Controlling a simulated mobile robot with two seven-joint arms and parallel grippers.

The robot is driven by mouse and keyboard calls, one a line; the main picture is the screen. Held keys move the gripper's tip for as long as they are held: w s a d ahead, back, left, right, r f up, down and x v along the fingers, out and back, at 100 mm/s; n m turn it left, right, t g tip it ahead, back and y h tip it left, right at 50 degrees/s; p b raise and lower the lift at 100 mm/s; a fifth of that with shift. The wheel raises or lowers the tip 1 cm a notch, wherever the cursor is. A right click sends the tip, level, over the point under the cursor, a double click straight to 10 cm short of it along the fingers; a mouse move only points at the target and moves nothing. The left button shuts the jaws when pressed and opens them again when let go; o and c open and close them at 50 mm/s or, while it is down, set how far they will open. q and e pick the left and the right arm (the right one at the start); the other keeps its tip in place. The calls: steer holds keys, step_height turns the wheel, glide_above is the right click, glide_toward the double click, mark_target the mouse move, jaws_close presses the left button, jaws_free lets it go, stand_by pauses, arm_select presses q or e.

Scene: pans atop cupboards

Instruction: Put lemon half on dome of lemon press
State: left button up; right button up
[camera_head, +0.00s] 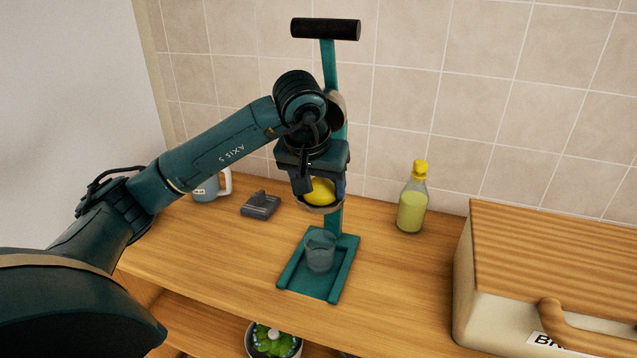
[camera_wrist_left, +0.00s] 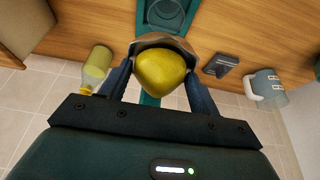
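The yellow lemon half (camera_head: 320,191) is between the fingers of my left gripper (camera_head: 322,186), which appears shut on it. In the left wrist view the lemon half (camera_wrist_left: 163,73) shows its rounded side, with a finger close against each side. The teal lemon press (camera_head: 334,222) stands on the counter, with a black handle (camera_head: 326,29) at its top. The lemon half is at the press's metal cup (camera_wrist_left: 168,40); whether it touches the dome is hidden. A clear glass (camera_head: 320,250) stands on the press base below. My right gripper is out of view.
A bottle with a yellow cap (camera_head: 412,202) stands right of the press. A bread box (camera_head: 540,262) fills the right side. A tiled wall is behind.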

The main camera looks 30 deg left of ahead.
arm_select(q)
steer(key=shift+o, duration=1.1)
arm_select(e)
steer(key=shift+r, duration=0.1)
arm_select(q)
steer(key=shift+r, duration=0.15)
steer(key=p+v, duration=0.1)
steer(key=v, duration=1.1)
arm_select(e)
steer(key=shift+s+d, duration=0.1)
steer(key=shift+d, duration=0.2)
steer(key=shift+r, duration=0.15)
